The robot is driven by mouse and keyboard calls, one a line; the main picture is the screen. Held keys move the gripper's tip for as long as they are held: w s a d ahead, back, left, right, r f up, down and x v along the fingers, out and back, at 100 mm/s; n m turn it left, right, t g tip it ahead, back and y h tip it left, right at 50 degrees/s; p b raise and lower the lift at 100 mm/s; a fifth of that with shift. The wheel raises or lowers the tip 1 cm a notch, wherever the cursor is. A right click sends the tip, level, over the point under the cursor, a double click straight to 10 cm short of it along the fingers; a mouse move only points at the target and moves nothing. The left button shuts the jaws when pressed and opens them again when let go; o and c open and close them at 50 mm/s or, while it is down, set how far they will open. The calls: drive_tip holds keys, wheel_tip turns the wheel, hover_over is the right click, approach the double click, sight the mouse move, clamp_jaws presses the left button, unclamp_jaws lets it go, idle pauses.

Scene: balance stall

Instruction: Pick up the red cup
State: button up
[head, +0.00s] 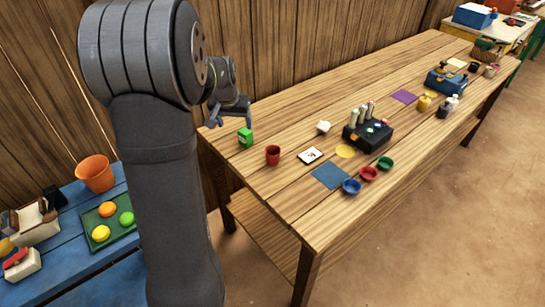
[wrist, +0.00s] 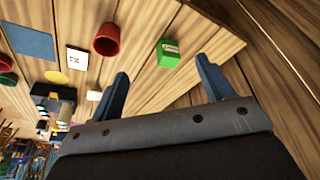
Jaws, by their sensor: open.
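The red cup (head: 272,155) stands on the wooden table near its left end, to the right of and nearer than a green box (head: 246,138). In the wrist view the red cup (wrist: 106,40) shows at the top, left of the green box (wrist: 168,54). My gripper (head: 231,121) is above the table's left end, beyond and left of the cup. The cup is outside the fingers and not touched.
A white card (head: 310,155), a small white block (head: 323,127), a blue square (head: 330,176) and several bowls, one of them blue (head: 351,186), lie to the cup's right. A black rack (head: 367,135) stands farther along. A wooden wall (head: 290,45) runs behind the table.

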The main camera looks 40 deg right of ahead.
drive_tip(key=m+h, duration=0.1)
drive_tip(key=m, duration=0.1)
approach(273, 152)
drive_tip(key=x, duration=0.5)
drive_tip(key=s+x, duration=0.1)
drive_tip(key=x, duration=0.2)
drive_tip(key=shift+w+a+f, duration=0.1)
drive_tip(key=shift+f, duration=0.2)
drive_tip(key=c, duration=1)
drive_tip(key=shift+r, duration=0.1)
drive_tip(key=shift+c, duration=0.2)
